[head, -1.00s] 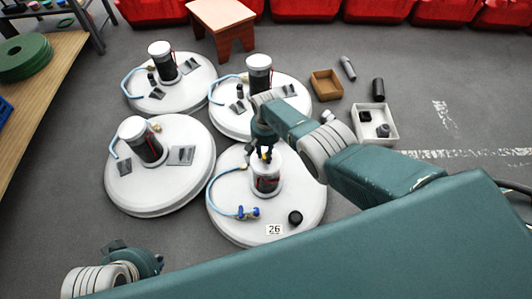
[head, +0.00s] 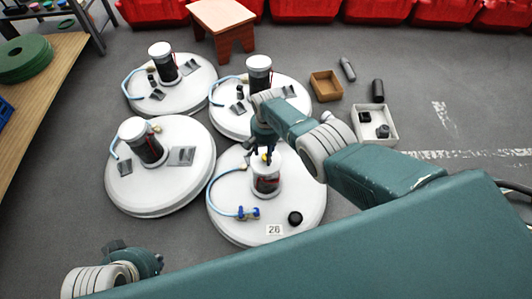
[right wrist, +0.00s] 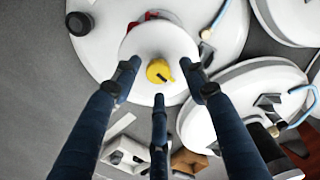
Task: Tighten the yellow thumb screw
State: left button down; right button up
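The yellow thumb screw (right wrist: 159,71) sits on the white round top of a canister (head: 267,178) on the nearest tank lid, marked 26. In the right wrist view the screw is round with a dark mark on its edge. My right gripper (right wrist: 159,82) has its three fingers spread, with the tips apart from the screw and around its sides and below it in the picture. In the head view the right gripper (head: 264,152) is over the canister top and mostly hides the screw. My left gripper (head: 135,258) is at the lower left, away from the tanks; its fingers are not clear.
The tank lid (head: 235,222) also carries a blue valve (head: 248,213) with a light-blue hose and a black knob (head: 295,218). Other lidded tanks stand close behind and left. A brown box (head: 326,86) and a white box (head: 389,133) lie to the right on open floor.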

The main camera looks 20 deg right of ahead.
jog(key=shift+s+f, duration=0.1)
jog(key=shift+f, duration=0.05)
notch_tip(320, 180, up, 12)
dwell(0.7)
dwell(0.5)
